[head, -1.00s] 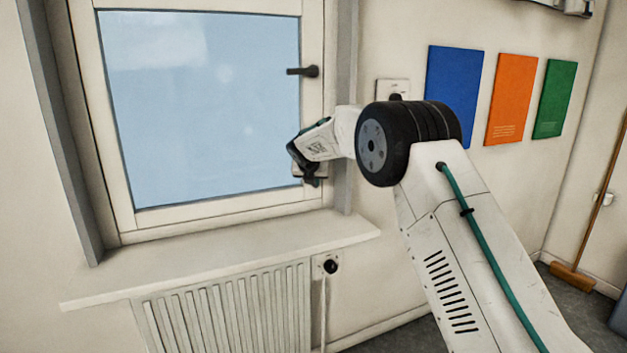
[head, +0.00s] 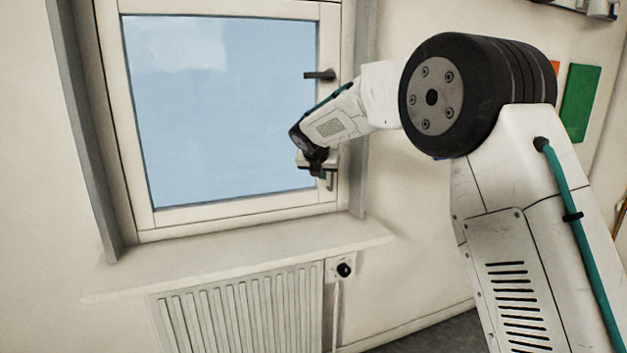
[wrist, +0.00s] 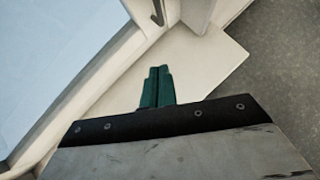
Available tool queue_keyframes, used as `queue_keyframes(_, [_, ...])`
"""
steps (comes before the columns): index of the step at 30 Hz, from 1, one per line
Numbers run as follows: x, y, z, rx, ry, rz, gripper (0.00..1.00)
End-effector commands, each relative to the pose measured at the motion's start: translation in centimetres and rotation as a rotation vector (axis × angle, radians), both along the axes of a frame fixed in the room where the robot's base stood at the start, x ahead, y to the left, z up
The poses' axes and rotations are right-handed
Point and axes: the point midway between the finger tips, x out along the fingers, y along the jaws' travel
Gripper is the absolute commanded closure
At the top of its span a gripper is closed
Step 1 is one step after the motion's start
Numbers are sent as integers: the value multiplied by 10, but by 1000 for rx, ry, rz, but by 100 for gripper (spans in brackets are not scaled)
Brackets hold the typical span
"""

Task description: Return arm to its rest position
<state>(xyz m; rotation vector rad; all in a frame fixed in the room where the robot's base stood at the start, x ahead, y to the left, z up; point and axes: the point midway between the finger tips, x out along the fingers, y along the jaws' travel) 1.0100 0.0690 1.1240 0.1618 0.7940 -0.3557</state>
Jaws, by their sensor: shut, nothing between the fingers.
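My gripper (wrist: 159,73) shows in the wrist view as two green fingers lying side by side with no gap. It is shut and holds nothing. Beyond the fingertips is the pale window sill, with the window frame to the left. In the head view my arm reaches in from the right and bends toward the window's lower right corner. The gripper end there is dark and small, in front of the right side of the window frame, and its fingertips cannot be made out.
The closed window (head: 220,115) has a dark handle (head: 320,75) on its right side. Below it are the sill (head: 240,258), a ribbed radiator (head: 235,318) and its valve (head: 344,270). A green panel (head: 580,102) hangs on the right wall. Grey floor (wrist: 285,75) lies beyond the sill.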

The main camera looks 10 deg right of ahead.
Motion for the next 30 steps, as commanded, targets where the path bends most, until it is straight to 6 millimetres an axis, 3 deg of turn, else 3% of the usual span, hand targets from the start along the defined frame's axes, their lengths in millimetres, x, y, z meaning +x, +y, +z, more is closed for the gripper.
queue_keyframes(3, [-4,-2,-1,81,-17,-106,100])
queue_keyframes(5, [-13,-5,-14,152,-9,-210,100])
queue_keyframes(7, [-32,-9,-38,244,18,-367,100])
queue_keyframes(11, [-89,-23,-52,425,34,-710,100])
queue_keyframes(14, [-147,-40,-49,557,27,-1011,100])
queue_keyframes(21, [-303,-73,-30,792,-50,-1707,100])
queue_keyframes(30, [-476,-92,-25,936,-159,-2332,100])
